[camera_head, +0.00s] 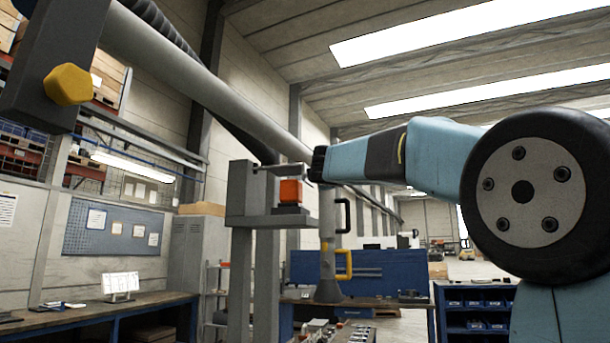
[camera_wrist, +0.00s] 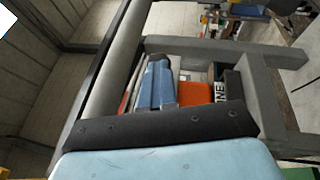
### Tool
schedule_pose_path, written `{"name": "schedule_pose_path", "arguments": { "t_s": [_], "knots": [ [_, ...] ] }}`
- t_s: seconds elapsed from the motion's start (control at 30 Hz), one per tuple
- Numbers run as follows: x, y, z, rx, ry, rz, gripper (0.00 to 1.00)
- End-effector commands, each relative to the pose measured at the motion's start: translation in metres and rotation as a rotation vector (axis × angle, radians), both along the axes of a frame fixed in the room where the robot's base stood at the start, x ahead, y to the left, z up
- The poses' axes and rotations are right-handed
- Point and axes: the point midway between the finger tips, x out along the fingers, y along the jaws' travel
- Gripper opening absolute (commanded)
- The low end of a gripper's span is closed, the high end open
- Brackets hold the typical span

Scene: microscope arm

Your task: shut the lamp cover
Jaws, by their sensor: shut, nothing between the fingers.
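My gripper (camera_head: 318,164) is at the left end of my blue arm in the head view, shut with nothing seen in it. Its tip is at the right end of a thin flat plate (camera_head: 279,167), which could be the lamp cover. I cannot tell whether they touch. Below the plate an orange block (camera_head: 290,191) sits on a grey shelf (camera_head: 270,221) fixed to a grey post (camera_head: 240,195). The orange block also shows in the wrist view (camera_wrist: 197,96), beyond the black edge of my gripper, which hides its lower part. The cover's hinge is not clear.
A thick grey tube (camera_head: 195,75) slants across the upper left, with a yellow knob (camera_head: 69,84) on the dark block at its end. A stand with a yellow handle (camera_head: 344,264) is behind the post. Workbenches stand lower down. Open air surrounds my arm above.

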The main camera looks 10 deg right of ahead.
Motion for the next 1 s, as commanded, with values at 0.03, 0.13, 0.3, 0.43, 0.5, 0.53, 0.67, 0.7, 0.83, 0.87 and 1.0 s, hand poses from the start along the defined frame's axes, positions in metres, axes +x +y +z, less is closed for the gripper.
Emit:
{"name": "schedule_pose_path", "arguments": {
  "t_s": [0.03,0.13,0.3,0.43,0.5,0.53,0.67,0.7,0.83,0.87,1.0],
  "knots": [
    [-0.001,-0.010,0.001,0.002,-0.001,-0.020,0.00],
    [-0.005,-0.006,-0.001,0.001,-0.001,-0.018,0.00],
    [-0.020,0.010,-0.008,-0.002,-0.001,-0.013,0.00],
    [-0.039,0.009,-0.013,-0.002,-0.002,-0.012,0.00],
    [-0.050,0.007,-0.015,-0.001,-0.002,-0.011,0.00],
    [-0.054,0.006,-0.016,-0.001,-0.002,-0.011,0.00],
    [-0.075,0.000,-0.020,-0.003,-0.002,-0.010,0.00],
    [-0.081,-0.001,-0.021,-0.003,-0.002,-0.009,0.00],
    [-0.097,-0.006,-0.025,-0.003,-0.001,-0.008,0.00],
    [-0.101,-0.007,-0.025,-0.003,-0.002,-0.008,0.00],
    [-0.112,-0.009,-0.028,-0.002,-0.001,-0.006,0.00]
  ]
}}
